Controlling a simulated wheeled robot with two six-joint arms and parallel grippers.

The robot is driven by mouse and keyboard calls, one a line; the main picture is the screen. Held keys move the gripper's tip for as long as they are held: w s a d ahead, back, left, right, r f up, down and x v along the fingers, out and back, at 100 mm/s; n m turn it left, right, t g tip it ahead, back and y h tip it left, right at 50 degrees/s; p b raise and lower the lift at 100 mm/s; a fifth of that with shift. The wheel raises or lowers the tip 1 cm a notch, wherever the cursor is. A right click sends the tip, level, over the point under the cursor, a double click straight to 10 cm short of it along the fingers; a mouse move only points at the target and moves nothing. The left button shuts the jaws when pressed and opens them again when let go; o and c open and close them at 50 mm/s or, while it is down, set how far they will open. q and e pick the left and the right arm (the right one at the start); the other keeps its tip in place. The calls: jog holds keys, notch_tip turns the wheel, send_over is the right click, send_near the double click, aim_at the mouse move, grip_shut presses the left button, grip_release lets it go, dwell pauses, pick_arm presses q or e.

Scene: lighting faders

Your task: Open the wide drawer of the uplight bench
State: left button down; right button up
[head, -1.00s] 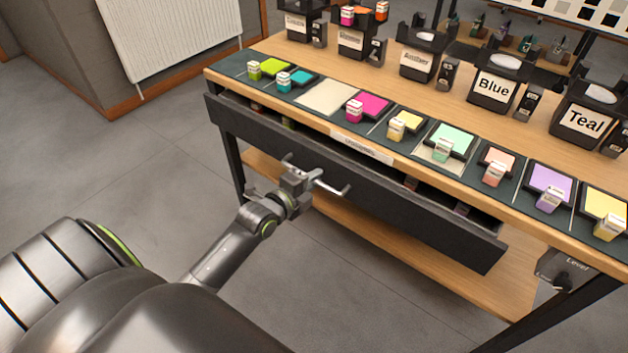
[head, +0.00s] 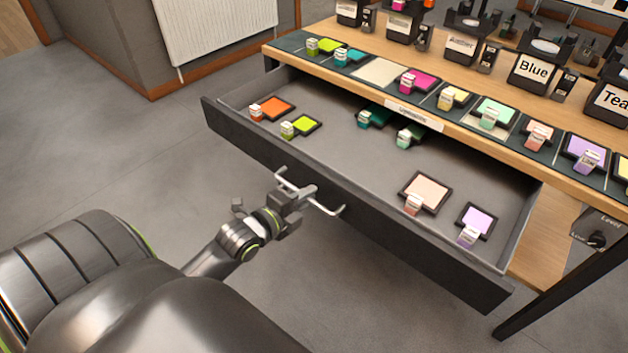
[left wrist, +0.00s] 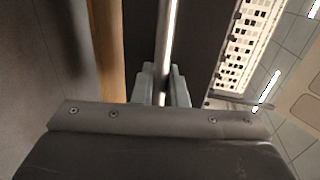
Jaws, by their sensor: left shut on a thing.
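The wide drawer (head: 390,232) of the uplight bench (head: 345,85) stands well out from under the top in the head view. Its dark front faces me, and its grey inside shows. A metal bar handle (head: 333,210) runs along the front. My left gripper (head: 303,194) is shut on this handle at about its middle. In the left wrist view the bar handle (left wrist: 169,45) passes between the fingers of my left gripper (left wrist: 161,88). My right gripper is not in view.
Several colour swatches with small blocks lie in the drawer, such as an orange one (head: 277,106) and a pink one (head: 425,192). More swatches and labelled holders, one reading Blue (head: 532,68), stand on the bench top. Grey floor (head: 130,130) is clear at left.

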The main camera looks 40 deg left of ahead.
pick_arm(q)
jog(key=shift+v, duration=0.9)
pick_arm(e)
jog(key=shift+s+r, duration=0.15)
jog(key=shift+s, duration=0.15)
pick_arm(q)
jog(key=shift+f, duration=0.2)
jog(key=c, duration=1.8)
grip_release()
jog(key=shift+c, duration=0.2)
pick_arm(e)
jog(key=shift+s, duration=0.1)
